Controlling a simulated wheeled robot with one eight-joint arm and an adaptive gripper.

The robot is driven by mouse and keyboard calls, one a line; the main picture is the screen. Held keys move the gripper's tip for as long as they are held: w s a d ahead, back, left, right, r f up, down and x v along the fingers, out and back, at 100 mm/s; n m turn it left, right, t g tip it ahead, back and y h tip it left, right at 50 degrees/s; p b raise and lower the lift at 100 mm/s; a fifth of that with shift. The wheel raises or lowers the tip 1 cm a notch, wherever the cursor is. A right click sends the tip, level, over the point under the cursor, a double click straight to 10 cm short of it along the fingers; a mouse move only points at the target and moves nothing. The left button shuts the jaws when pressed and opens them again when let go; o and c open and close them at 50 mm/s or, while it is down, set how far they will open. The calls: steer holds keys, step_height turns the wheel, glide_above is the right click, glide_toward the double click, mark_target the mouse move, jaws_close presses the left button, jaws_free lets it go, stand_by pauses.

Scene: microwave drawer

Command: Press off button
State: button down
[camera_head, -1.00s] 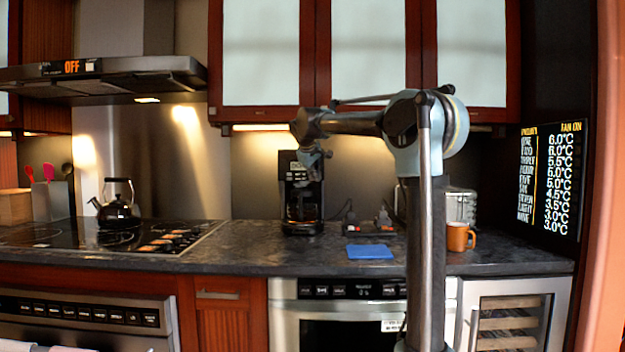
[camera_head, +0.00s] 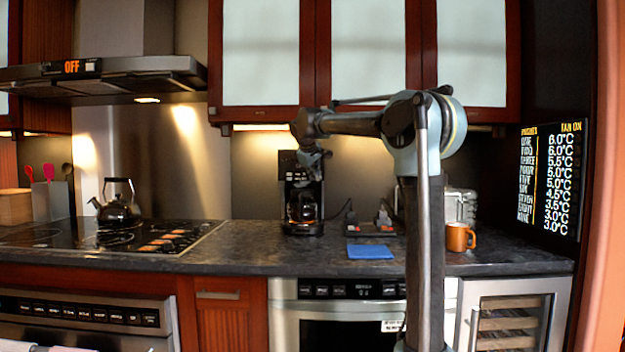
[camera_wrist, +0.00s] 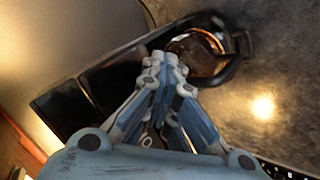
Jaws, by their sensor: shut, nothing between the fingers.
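My gripper (camera_head: 312,160) is in front of the upper part of the black coffee maker (camera_head: 290,185) on the counter. In the wrist view my gripper (camera_wrist: 165,62) has its blue-grey fingers drawn together, with nothing between them. The glass carafe (camera_wrist: 198,52) of the coffee maker is just beyond the fingertips there, and the dark coffee maker body (camera_wrist: 60,105) is to the left. No button marked off can be made out on the coffee maker, as my gripper covers part of its front. The microwave drawer (camera_head: 340,290) has a row of dark buttons whose labels are too small to read.
A blue cloth (camera_head: 370,252), an orange mug (camera_head: 460,237) and a metal toaster-like box (camera_head: 460,203) are on the counter to the right. A kettle (camera_head: 118,207) stands on the cooktop at left. Upper cabinets (camera_head: 260,55) hang above.

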steer(key=shift+s, duration=0.7)
steer(key=shift+s, duration=0.1)
steer(key=s, duration=0.4)
steer(key=shift+s, duration=0.4)
stand_by(0.4)
